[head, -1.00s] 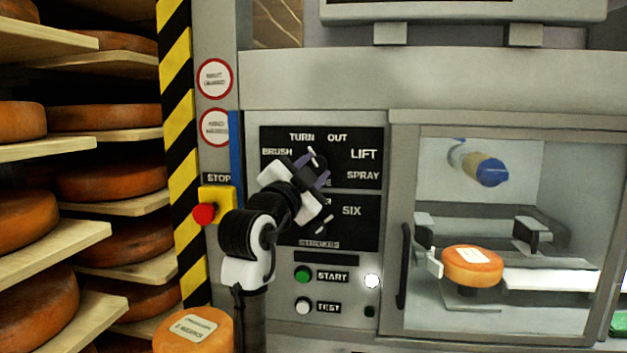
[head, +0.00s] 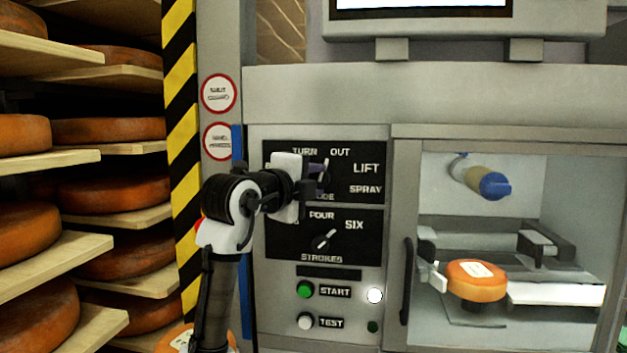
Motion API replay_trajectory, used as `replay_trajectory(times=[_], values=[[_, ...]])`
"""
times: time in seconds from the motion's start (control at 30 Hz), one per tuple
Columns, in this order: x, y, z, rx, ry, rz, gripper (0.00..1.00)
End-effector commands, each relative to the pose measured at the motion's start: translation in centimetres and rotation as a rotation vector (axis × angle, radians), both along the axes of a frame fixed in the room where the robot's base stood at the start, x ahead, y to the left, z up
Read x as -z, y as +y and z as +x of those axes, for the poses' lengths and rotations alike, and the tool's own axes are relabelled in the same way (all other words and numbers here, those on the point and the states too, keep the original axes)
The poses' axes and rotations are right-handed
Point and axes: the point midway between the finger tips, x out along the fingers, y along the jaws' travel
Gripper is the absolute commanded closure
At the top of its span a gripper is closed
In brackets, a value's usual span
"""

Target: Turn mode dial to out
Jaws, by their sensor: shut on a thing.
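The mode dial (head: 325,164) is on the upper black panel (head: 350,180) of the machine. The labels TURN, OUT, LIFT and SPRAY show around it, and BRUSH is mostly covered. My gripper (head: 318,181) comes in from the left and is shut on the dial. The fingers hide most of the knob. Only a thin light sliver of its pointer shows, at the upper right of the fingers below OUT, so I cannot tell its exact setting.
Below are the strokes dial (head: 323,240), the green start button (head: 305,289) and the white test button (head: 305,321). At right, a glazed door with a handle (head: 407,280) encloses an orange cheese wheel (head: 477,281). Shelves of cheese wheels (head: 108,195) stand at left.

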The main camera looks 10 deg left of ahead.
Motion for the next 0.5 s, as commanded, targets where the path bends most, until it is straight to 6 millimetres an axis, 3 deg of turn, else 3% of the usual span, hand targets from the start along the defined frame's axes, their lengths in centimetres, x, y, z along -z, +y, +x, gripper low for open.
replay_trajectory(times=[0.5], values=[[0.02, -0.07, 0.0, 0.002, 0.0, 0.112, 0.9]])
